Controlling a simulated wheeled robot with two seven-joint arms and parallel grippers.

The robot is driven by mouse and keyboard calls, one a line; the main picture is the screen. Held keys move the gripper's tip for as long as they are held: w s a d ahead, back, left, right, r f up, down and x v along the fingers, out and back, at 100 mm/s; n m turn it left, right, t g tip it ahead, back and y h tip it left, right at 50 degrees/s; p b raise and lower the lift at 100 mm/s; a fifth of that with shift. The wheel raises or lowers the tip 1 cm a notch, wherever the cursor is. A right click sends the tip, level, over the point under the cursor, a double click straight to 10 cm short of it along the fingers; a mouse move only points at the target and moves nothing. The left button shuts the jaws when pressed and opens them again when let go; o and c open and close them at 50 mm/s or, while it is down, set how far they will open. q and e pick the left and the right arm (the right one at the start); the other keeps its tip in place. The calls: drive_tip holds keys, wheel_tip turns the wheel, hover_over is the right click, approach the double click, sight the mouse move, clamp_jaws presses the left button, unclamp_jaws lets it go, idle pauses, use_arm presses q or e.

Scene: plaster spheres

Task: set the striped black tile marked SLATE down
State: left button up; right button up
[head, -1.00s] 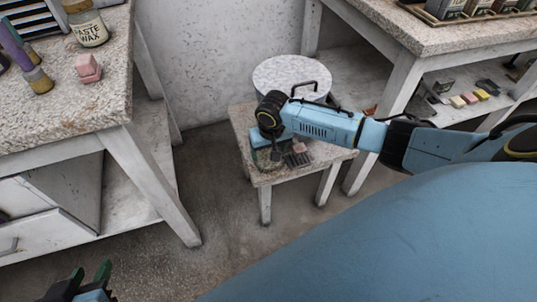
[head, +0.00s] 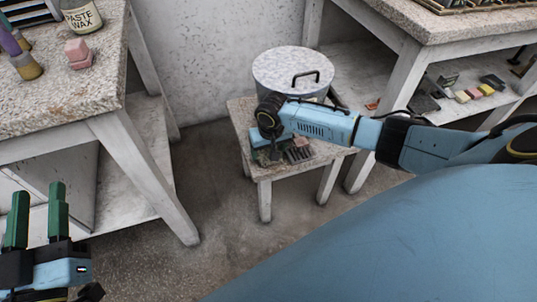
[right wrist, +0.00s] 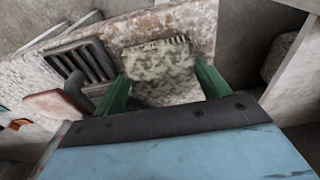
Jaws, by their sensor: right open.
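A striped black tile (head: 299,154) lies on the small stool (head: 318,158), to the right of my right gripper (head: 272,152). It also shows in the right wrist view (right wrist: 88,62) as a dark slab with raised bars, left of the fingers and apart from them. No lettering on it is readable. My right gripper's green fingers (right wrist: 162,80) are open, with a mottled grey-green block (right wrist: 160,68) between or just beyond them; I cannot tell whether they touch it. My left gripper (head: 38,205) is open and empty at the lower left of the head view.
A pink block (right wrist: 52,104) lies beside the striped tile. A speckled table (head: 75,100) with a paste wax jar (head: 82,16) stands left; a workbench (head: 470,32) stands right. Floor between is clear.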

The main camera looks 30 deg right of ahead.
drive_tip(key=c, duration=0.8)
drive_tip(key=shift+c, duration=1.1)
drive_tip(key=shift+r, duration=0.15)
